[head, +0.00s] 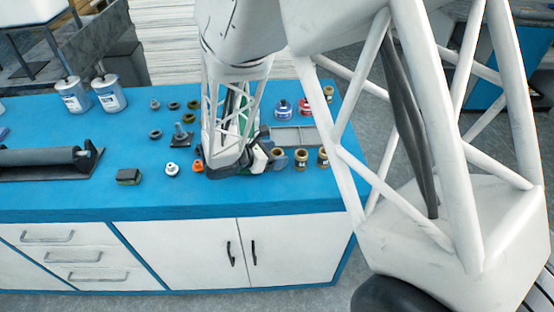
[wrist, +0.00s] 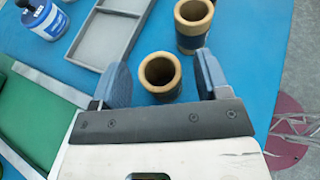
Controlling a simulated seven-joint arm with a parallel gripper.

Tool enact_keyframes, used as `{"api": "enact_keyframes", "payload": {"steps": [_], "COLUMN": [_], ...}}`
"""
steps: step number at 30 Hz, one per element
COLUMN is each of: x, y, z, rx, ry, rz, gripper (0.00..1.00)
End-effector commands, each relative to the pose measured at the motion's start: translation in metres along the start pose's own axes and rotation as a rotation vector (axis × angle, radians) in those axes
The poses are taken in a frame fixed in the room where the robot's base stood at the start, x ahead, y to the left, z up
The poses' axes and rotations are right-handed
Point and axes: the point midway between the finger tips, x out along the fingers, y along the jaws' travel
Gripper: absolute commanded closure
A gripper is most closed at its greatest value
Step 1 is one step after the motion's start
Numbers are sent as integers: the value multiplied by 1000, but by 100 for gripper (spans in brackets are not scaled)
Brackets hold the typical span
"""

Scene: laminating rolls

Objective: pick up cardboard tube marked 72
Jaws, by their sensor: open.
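Several brown cardboard tubes stand upright on the blue bench top. In the head view a left tube (head: 277,153), a middle tube (head: 300,157) and a right tube (head: 323,157) stand in a row beside my gripper (head: 268,160). In the wrist view my gripper (wrist: 163,66) is open. A near tube (wrist: 160,76) shows its open end in the gap between the fingers, with no clear contact. A second tube (wrist: 193,28) with a dark band stands just beyond. No number is legible on any tube, so I cannot tell which is marked 72.
A grey tray (wrist: 107,38) and a blue-labelled jar (wrist: 45,17) lie beyond and left in the wrist view. A green surface (wrist: 35,120) is at left. In the head view, a roller (head: 40,157) and a small dark block (head: 129,176) stand left.

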Motion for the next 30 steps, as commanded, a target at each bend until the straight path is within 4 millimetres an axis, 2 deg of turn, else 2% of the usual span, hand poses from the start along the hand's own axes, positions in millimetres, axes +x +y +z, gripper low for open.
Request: {"api": "enact_keyframes", "payload": {"steps": [6, 24, 30], "x": [13, 14, 14], "y": [0, 0, 0], "z": [0, 0, 0], "rx": [0, 0, 0], "ry": [-1, 0, 0], "rz": [0, 0, 0], "gripper": [31, 31, 62]}}
